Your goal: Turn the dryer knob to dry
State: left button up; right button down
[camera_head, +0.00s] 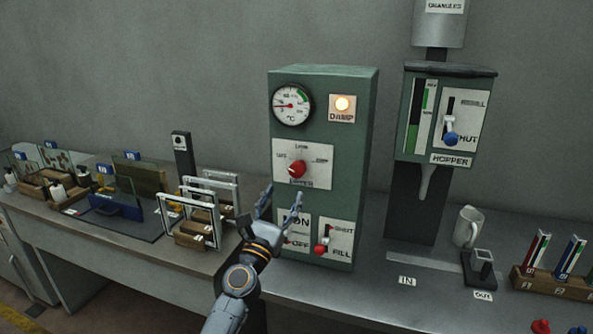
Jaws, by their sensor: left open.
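The dryer is a green upright cabinet (345,120) standing on the bench. Its red knob (297,169) sits on a white dial plate (318,179) in the middle of the front; the plate's small labels are too blurred to read fully. My right gripper is not in view.
A SHUT/FILL lever (321,248) is just right of my left gripper. Metal frames (190,220) stand close on the left. The bench front between is clear.

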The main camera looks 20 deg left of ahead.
aim_at(295, 173)
pick_arm(q)
jog(key=b+x, duration=0.2)
jog(key=x, duration=0.7)
jog(key=shift+w+d, duration=0.2)
jog(key=shift+w, duration=0.2)
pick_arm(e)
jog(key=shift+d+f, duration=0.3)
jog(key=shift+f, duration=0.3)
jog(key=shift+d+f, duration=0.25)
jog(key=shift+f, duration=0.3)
pick_arm(q)
jog(key=c, duration=1.2)
